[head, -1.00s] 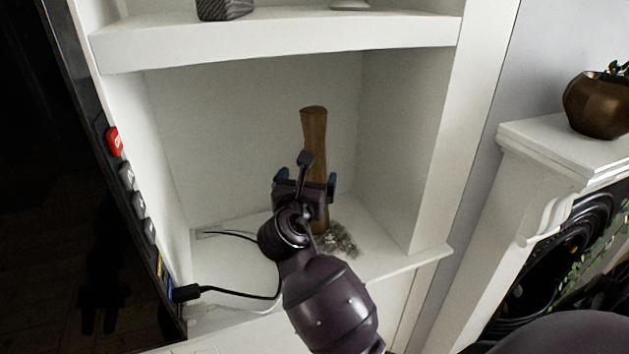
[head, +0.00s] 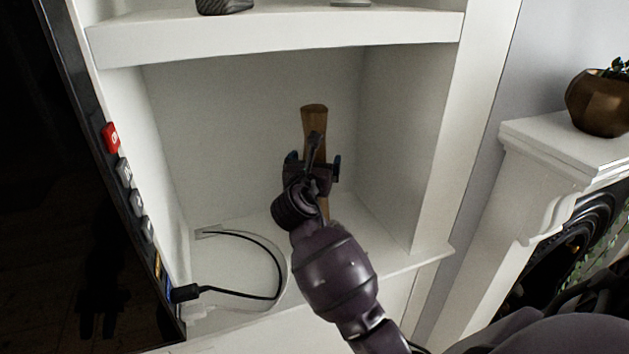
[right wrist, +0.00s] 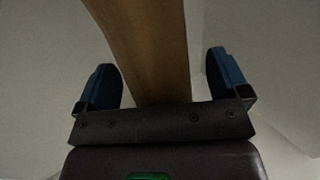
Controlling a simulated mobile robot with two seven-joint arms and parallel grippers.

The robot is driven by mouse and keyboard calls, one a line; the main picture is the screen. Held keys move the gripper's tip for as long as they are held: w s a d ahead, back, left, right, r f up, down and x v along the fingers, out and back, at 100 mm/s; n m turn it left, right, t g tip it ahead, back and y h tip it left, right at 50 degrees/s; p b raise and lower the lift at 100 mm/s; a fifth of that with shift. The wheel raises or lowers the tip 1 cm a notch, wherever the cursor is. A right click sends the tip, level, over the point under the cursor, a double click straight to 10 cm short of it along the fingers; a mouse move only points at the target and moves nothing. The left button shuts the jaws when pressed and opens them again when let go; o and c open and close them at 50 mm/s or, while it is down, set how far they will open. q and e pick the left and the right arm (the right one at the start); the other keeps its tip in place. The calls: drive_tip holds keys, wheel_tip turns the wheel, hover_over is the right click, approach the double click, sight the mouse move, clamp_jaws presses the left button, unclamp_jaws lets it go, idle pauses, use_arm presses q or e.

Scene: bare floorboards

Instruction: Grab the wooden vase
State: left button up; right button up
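The wooden vase (head: 314,118) is tall, slim and brown, and stands upright in the white alcove. My right gripper (head: 313,165) is in front of its middle and hides part of it. In the right wrist view the vase (right wrist: 148,45) rises between the two blue-padded fingers of the right gripper (right wrist: 162,82). Those fingers are open, with a gap visible on each side of the vase. My left gripper is not in view.
A white shelf (head: 270,38) runs above the alcove, and the alcove's right wall (head: 395,150) stands close by. A black cable (head: 245,293) lies at the left. A mantel (head: 560,150) with a bronze pot (head: 600,105) is at right.

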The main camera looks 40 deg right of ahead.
drive_tip(key=c, duration=1.2)
